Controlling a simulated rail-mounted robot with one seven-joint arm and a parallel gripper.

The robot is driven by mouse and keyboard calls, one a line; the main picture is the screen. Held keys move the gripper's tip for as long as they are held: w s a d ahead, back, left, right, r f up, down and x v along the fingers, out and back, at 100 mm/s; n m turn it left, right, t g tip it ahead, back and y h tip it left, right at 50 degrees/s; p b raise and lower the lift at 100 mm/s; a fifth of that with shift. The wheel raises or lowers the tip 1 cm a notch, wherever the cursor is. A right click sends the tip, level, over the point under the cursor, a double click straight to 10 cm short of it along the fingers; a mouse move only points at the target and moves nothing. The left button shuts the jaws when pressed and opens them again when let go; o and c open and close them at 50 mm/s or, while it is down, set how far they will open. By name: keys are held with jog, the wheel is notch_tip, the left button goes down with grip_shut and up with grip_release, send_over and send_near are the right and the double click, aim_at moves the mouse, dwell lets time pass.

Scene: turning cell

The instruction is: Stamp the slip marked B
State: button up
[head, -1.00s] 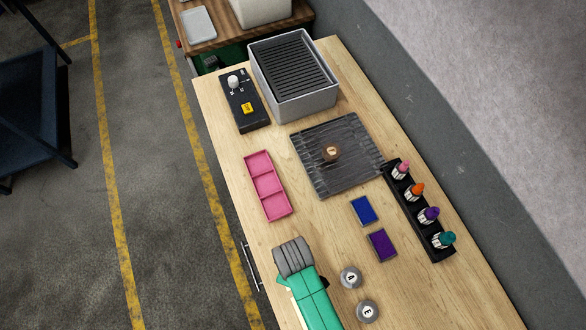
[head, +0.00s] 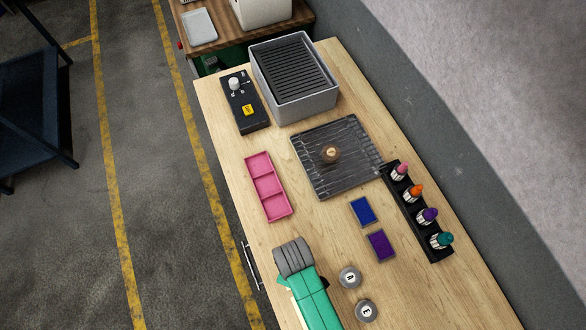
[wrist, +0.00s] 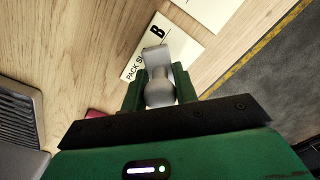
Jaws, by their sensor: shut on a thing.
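In the wrist view a pale slip (wrist: 134,68) printed with a large B and the words "PACK SL…" lies on the wooden table, partly covered by what I hold. My gripper (wrist: 159,88) is shut on a grey stamp-like piece (wrist: 157,62) with a rounded body and a flat squarish end. This piece overlaps the slip in the picture; I cannot tell whether it touches it. A blue pad (head: 364,211) and a purple pad (head: 382,245) lie on the table.
Another pale slip (wrist: 205,10) lies beside the B slip. Two grey round lettered pieces (head: 350,277) stand near my arm. A pink tray (head: 267,187), a dark ribbed mat (head: 318,178) with a brown knob, a bottle rack (head: 405,208) and a grey bin (head: 310,107) stand beyond.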

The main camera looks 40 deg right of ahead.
jog(key=shift+w+r+p, duration=0.1)
jog(key=shift+r+p, duration=2.95)
jog(key=shift+r, duration=0.1)
jog(key=shift+f, duration=0.1)
